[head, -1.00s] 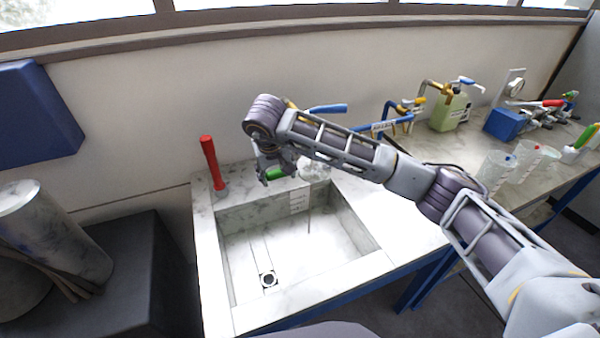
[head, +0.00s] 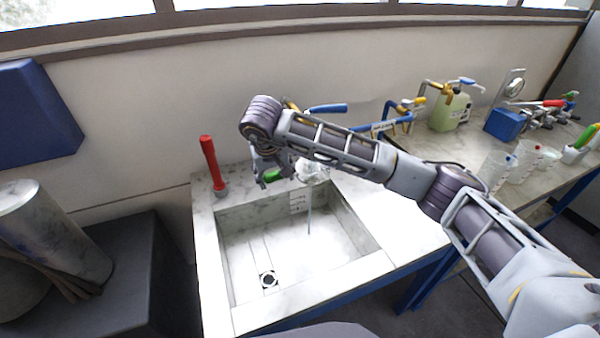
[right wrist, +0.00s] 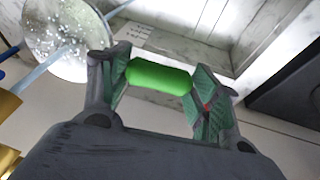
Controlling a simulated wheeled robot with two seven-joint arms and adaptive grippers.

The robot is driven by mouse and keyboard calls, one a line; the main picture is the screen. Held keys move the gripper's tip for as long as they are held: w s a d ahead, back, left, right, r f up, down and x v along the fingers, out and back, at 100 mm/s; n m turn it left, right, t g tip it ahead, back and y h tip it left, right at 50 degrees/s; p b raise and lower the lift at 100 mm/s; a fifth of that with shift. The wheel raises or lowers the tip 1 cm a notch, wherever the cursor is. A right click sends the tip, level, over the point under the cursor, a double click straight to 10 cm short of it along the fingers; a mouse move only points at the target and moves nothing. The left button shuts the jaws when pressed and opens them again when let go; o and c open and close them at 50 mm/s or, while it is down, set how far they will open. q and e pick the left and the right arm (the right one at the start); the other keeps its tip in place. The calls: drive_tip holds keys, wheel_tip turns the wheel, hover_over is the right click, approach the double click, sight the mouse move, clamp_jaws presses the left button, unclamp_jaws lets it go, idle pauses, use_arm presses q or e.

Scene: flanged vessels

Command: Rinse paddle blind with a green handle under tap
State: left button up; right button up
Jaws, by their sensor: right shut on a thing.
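My right gripper (head: 270,170) is shut on the green handle (right wrist: 158,75) of the paddle blind, which lies between both fingers in the right wrist view. The blind's round disc (right wrist: 68,38) is shiny and covered with drops at the upper left of that view. In the head view the disc (head: 313,171) is over the back of the sink (head: 233,300). A thin water stream (head: 309,215) falls below it. The tap's blue lever (head: 327,108) shows behind my right arm, which hides most of the tap. My left gripper is out of view.
A red-handled thing (head: 212,165) stands upright at the sink's back left corner. The sink basin is empty around its drain (head: 268,279). A green jug (head: 450,112), a blue box (head: 503,123) and clear beakers (head: 497,170) stand on the bench to the right.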

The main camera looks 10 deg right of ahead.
sight(316, 175)
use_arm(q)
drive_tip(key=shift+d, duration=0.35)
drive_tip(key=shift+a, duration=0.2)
use_arm(e)
drive_tip(key=shift+d, duration=0.1)
drive_tip(key=shift+s+d, duration=0.35)
drive_tip(key=shift+d, duration=0.1)
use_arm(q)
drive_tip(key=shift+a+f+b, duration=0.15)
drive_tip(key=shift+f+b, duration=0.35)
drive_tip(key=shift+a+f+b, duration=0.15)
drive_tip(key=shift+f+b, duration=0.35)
use_arm(e)
drive_tip(key=s+d, duration=0.4)
drive_tip(key=d, duration=0.1)
drive_tip(key=shift+d, duration=0.25)
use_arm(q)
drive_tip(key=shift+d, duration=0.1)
use_arm(e)
drive_tip(key=shift+w, duration=0.1)
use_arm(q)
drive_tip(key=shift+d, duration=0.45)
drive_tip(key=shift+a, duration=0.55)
